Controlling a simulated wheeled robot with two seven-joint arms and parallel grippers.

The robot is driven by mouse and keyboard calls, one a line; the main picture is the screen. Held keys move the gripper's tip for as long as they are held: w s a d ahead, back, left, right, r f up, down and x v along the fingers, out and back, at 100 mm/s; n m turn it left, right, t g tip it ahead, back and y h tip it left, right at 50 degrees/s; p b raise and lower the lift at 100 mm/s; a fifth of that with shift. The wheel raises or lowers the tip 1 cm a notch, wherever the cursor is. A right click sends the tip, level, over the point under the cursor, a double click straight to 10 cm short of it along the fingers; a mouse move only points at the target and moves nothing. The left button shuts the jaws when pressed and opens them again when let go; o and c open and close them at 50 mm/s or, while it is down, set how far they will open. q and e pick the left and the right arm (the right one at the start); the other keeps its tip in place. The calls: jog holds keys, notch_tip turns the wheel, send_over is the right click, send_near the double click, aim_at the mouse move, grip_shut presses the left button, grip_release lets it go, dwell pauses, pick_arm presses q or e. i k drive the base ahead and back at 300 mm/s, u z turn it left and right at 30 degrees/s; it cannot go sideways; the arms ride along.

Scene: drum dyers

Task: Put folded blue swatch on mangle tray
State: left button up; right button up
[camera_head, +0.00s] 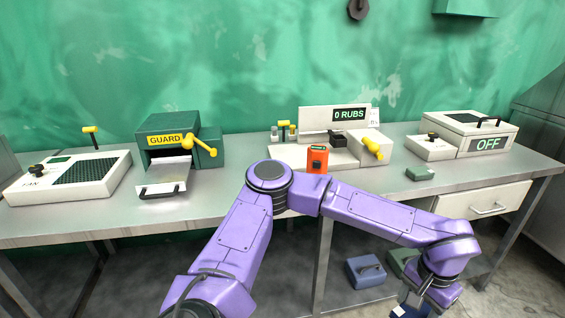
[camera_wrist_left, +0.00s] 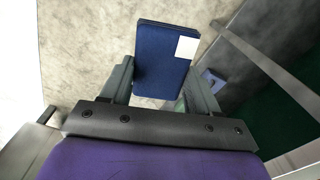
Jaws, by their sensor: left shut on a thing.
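The folded blue swatch (camera_wrist_left: 160,65) with a white label is between the two fingers of my left gripper (camera_wrist_left: 163,88) in the left wrist view. In the head view my left gripper (camera_head: 420,300) is low at the bottom right, in front of the bench, and only a corner of the swatch (camera_head: 399,313) shows. The mangle is the green machine marked GUARD on the left of the bench. Its mangle tray (camera_head: 165,178) sticks out in front, bare, far to the left of my gripper. My right gripper is not in view.
A white fan unit (camera_head: 95,172) stands left of the mangle. A rub tester (camera_head: 325,140) with an orange device (camera_head: 317,160) stands mid-bench, and a white OFF box (camera_head: 470,130) at right. A blue bin (camera_head: 365,270) is below the bench. My left arm crosses the front.

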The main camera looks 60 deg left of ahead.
aim_at(167, 172)
jog(key=z, duration=0.4)
jog(key=k, duration=1.4)
jog(key=u, duration=1.7)
jog(key=i, duration=0.15)
jog(key=u, duration=0.05)
